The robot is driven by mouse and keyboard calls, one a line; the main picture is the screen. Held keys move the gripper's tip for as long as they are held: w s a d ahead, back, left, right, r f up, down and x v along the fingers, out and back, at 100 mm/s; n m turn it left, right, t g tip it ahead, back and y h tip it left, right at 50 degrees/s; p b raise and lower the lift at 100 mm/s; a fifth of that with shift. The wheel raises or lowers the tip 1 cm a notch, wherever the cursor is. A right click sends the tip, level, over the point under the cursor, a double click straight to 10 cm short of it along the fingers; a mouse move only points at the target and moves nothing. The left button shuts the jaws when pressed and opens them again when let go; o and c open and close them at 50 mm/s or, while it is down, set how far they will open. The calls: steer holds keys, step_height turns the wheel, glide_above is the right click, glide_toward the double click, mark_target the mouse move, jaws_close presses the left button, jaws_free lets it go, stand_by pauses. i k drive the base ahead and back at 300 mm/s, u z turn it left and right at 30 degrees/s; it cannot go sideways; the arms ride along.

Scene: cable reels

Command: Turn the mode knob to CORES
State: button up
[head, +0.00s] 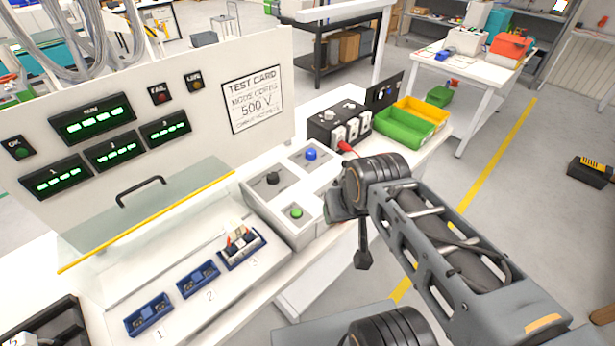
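My gripper (338,208) is at the end of my arm, right of the control box and apart from the knob. My wrist mostly covers its fingers, so their opening does not show. The test card (255,100) reads "CORES" and "500 V".
A clear guard with a yellow edge (150,220) stands left of the control box. Blue holders (198,279) sit in front, with red clips at the third. A black socket box (338,124) with a red plug and green and yellow bins (405,128) are behind.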

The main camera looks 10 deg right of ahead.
mark_target(272, 178)
steer(key=u, duration=0.2)
steer(key=i, duration=0.35)
steer(key=u, duration=0.6)
